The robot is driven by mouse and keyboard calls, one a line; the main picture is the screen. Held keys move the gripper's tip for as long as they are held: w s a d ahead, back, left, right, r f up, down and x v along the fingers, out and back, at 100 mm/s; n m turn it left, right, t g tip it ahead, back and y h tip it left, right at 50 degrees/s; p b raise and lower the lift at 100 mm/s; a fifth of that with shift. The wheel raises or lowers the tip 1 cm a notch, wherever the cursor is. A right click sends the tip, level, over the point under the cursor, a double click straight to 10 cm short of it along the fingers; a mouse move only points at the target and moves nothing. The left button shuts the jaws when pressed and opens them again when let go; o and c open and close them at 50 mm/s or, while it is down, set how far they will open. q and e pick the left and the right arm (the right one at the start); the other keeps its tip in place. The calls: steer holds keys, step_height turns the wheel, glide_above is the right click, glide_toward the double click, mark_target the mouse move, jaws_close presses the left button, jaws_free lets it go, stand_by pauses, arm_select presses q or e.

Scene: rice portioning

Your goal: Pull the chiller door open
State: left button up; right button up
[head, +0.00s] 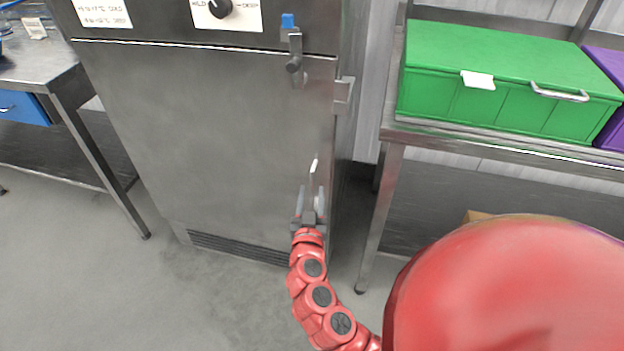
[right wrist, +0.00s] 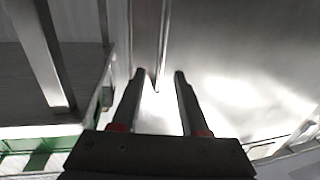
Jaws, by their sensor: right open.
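The chiller door (head: 200,130) is a large grey steel panel, and it looks shut against its frame. A slim upright handle (head: 314,166) is near the door's right edge, low down; a bright metal bar in the right wrist view (right wrist: 164,45) appears to be this handle. My right gripper (head: 311,197) is at the handle's lower part, with its fingers pointing at the door. In the right wrist view (right wrist: 158,95) its two fingers are apart, and the bar's end shows in the gap between them. Contact cannot be told. My left gripper is not in view.
A latch with a blue tab (head: 290,45) is at the door's upper right. A steel table (head: 60,60) stands left. A steel rack (head: 400,130) with a green crate (head: 500,75) and a purple crate (head: 612,130) stands right. The floor (head: 100,270) in front is clear.

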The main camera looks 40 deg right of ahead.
mark_target(312, 185)
steer(key=shift+x, duration=2.2)
jaws_close()
